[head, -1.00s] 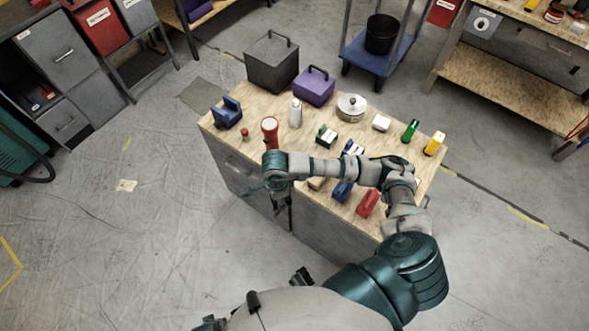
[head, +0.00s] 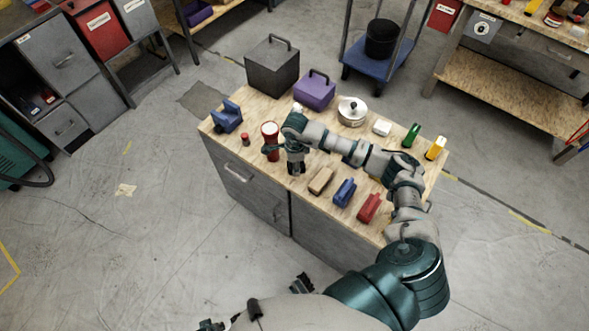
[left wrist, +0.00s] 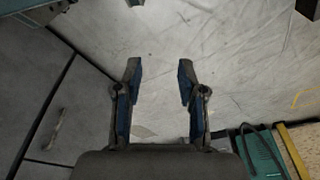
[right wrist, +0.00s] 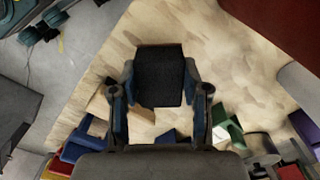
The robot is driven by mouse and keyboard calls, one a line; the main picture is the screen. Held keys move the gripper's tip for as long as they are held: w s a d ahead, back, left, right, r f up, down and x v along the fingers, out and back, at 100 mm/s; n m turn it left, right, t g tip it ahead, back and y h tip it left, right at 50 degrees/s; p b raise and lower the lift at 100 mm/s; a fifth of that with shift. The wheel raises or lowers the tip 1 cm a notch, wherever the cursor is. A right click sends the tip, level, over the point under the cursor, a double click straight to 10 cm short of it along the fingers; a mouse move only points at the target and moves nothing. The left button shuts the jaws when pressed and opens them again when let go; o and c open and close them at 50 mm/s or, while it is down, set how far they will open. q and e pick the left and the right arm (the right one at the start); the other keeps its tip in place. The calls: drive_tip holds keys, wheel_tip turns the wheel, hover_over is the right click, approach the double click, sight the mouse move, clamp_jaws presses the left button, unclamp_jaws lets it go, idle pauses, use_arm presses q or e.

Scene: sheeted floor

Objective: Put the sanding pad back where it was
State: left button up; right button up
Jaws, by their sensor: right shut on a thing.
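My right gripper (head: 297,162) is over the workbench, in front of the red torch's right side. In the right wrist view it (right wrist: 160,78) is shut on a dark, rough-faced block, which looks like the sanding pad (right wrist: 158,88). The pad sits between the two fingertips, with wooden worktop beyond it. In the head view the pad is too small and shadowed to tell from the fingers. My left gripper (left wrist: 160,82) is open and empty over the grey floor, with the fingers well apart.

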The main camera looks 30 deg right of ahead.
wheel_tip(320, 180, down, 3)
drive_tip(key=shift+r, duration=0.2)
drive_tip(key=shift+a+f, duration=0.1)
drive_tip(key=shift+f, duration=0.25)
drive_tip(key=o, duration=1)
use_arm(q)
drive_tip(key=shift+w+r, duration=0.1)
drive_tip(key=shift+r, duration=0.3)
drive_tip(key=shift+r, duration=0.1)
use_arm(e)
drive_tip(key=shift+r, duration=0.15)
